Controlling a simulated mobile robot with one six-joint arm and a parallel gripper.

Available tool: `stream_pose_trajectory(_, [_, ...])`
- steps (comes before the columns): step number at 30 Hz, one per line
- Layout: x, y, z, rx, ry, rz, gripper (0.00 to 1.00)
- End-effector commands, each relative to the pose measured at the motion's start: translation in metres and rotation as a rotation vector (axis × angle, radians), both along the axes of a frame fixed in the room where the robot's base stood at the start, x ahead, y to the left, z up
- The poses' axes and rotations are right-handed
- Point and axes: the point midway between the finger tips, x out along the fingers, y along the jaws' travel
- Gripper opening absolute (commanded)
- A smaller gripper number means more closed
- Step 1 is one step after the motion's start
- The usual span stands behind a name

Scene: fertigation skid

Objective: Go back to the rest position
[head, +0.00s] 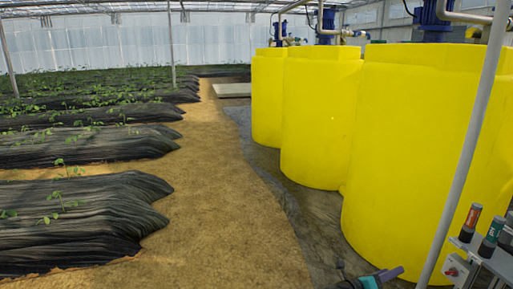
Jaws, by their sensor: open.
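My gripper (371,273) shows only in part at the bottom edge of the head view, right of centre. A dark part, a teal part and a purple finger-like piece can be seen there. It is open, and I see nothing held in it. The rest of my arm is mostly cut off by the frame's lower edge. The gripper is low, in front of the nearest yellow tank (415,165), and appears apart from it.
More yellow tanks (318,125) stand behind along the right. A slanted grey pole (468,150) crosses the right side. A sandy path (215,200) lies clear beside black-covered plant beds (85,215).

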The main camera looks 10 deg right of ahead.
Motion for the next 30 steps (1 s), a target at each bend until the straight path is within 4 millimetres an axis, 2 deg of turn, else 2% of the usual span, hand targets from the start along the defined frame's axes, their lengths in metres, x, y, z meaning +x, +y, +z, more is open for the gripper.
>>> stream_pose_trajectory(1, [0.006,0.01,0.01,-0.004,0.017,0.026,0.52])
stream_pose_trajectory(3, [0.015,0.023,0.012,-0.009,0.039,0.065,0.52])
stream_pose_trajectory(8, [0.042,0.057,0.016,-0.019,0.105,0.189,0.52])
stream_pose_trajectory(14, [0.078,0.109,0.015,-0.038,0.229,0.388,0.52])
stream_pose_trajectory(20, [0.111,0.175,0.004,-0.065,0.4,0.632,0.52])
stream_pose_trajectory(24, [0.127,0.23,-0.011,-0.092,0.548,0.828,0.52])
stream_pose_trajectory(30, [0.128,0.311,-0.043,-0.146,0.787,1.116,0.52])
